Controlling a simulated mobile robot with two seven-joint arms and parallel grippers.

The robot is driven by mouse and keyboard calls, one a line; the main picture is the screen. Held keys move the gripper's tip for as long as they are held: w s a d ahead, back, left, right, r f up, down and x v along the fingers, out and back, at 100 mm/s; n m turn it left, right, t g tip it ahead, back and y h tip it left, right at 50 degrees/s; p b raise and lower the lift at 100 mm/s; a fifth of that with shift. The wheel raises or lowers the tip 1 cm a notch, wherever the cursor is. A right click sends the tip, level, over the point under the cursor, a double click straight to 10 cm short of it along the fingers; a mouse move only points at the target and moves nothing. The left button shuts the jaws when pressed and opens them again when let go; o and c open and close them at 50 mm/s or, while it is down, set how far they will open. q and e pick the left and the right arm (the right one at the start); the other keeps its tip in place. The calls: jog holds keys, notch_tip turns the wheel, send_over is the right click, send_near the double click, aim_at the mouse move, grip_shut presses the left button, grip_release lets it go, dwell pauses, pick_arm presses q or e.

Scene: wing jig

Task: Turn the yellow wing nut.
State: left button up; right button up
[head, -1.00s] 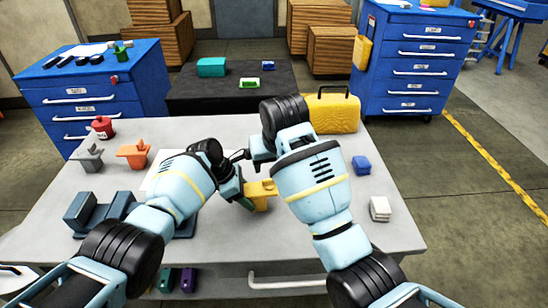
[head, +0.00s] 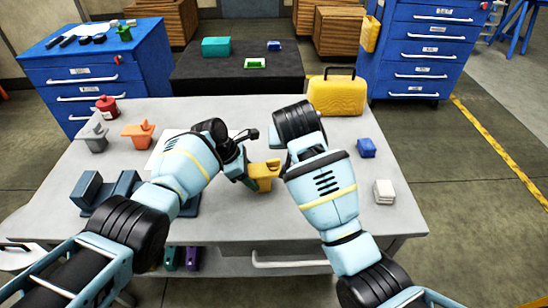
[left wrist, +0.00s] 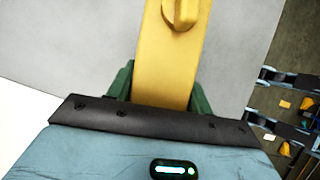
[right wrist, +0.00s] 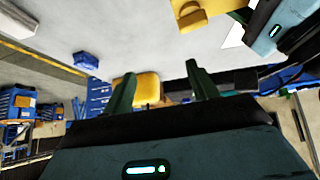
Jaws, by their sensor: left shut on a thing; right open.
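The yellow wing nut (left wrist: 182,12) sits on a yellow bracket-like piece (left wrist: 168,65), cut by the top edge of the left wrist view. My left gripper (left wrist: 158,90) is shut on the yellow piece, its green fingers on either side. In the head view, the yellow piece (head: 264,176) is above the table, beside my left gripper (head: 246,179). The yellow piece (right wrist: 215,10) also shows at the top of the right wrist view. My right gripper (right wrist: 162,85) is open and empty, apart from the nut. Its fingers are mostly hidden by its arm in the head view.
The grey table (head: 270,220) carries a yellow case (head: 336,95), a blue block (head: 366,148), a white block (head: 384,191), an orange part (head: 138,136), a grey part (head: 94,136) and a red container (head: 107,106). The front right of the table is clear.

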jog(key=d+f+m+t+h, duration=0.2)
jog(key=d+f+t, duration=0.2)
pick_arm(q)
jog(key=shift+r, duration=0.1)
pick_arm(e)
jog(key=n+t+y, duration=0.5)
jog(key=t+y, duration=0.1)
jog(key=y, duration=0.1)
send_near(274, 163)
jog(key=x, duration=1)
jog(key=shift+w+a, duration=0.1)
jog(key=shift+w, duration=0.2)
jog(key=shift+c, duration=0.5)
